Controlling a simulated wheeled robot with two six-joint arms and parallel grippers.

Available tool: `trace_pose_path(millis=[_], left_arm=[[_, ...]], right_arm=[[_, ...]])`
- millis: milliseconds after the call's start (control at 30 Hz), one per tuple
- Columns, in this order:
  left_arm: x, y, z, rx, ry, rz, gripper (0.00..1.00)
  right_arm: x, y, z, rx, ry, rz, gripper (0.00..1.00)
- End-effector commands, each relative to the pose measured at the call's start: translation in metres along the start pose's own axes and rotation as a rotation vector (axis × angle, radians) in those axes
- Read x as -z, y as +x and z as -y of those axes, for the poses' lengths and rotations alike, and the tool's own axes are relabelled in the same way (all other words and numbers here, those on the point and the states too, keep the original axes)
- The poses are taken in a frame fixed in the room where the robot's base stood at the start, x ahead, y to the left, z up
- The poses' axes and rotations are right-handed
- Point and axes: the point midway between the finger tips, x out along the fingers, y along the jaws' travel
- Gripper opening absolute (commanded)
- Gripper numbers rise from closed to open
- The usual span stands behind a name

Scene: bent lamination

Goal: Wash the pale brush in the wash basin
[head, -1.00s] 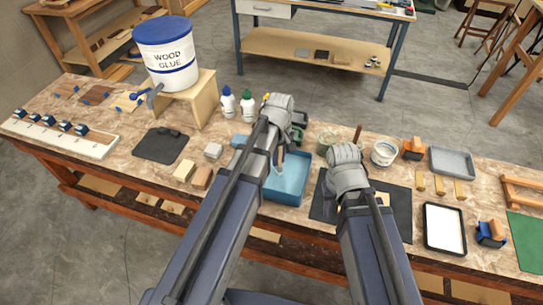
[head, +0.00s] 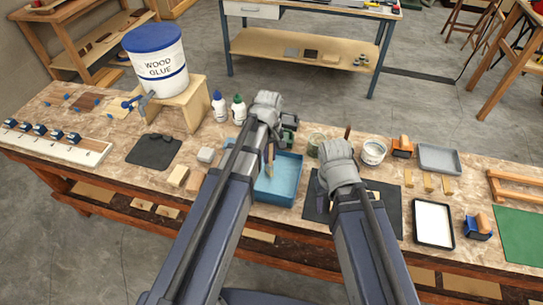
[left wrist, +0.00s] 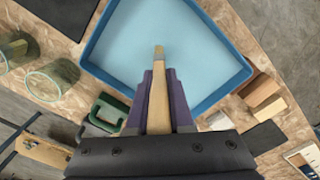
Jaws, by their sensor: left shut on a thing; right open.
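My left gripper (left wrist: 160,100) is shut on the pale brush (left wrist: 158,108), whose wooden handle runs between the purple fingers. The brush's short tip points over the blue wash basin (left wrist: 240,85), which holds pale blue water. I cannot tell whether the tip touches the water. In the head view the brush (head: 270,155) hangs downward over the back left part of the basin (head: 285,198). My right gripper (head: 337,178) is above the dark mat to the right of the basin. Its fingers are mostly hidden by its wrist, and I see nothing held.
A green clamp (left wrist: 108,112) and glass jars (left wrist: 50,80) stand beside the basin. Wooden blocks (head: 178,175) lie to its left. The dark mat (head: 385,200), a white-filled tray (head: 433,223) and a white tub (head: 373,151) are to the right. A glue bucket (head: 155,60) stands at the back left.

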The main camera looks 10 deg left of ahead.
Motion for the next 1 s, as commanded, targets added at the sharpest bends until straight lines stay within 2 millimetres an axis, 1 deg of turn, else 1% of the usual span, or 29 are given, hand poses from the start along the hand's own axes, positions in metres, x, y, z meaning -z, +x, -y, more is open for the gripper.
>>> trace_pose_path(millis=[33, 500, 1000], left_arm=[[0.001, -0.007, 0.001, 0.0, 0.0, 0.0, 0.0], [0.012, -0.038, 0.012, 0.0, 0.0, 0.0, 0.0], [0.013, -0.037, 0.013, 0.0, 0.001, 0.0, 0.0]], right_arm=[[0.0, -0.007, -0.001, 0.0, 0.0, 0.0, 0.5], [-0.002, -0.038, -0.004, 0.0, -0.001, 0.0, 0.5], [-0.002, -0.037, -0.004, 0.0, -0.001, 0.0, 0.5]])
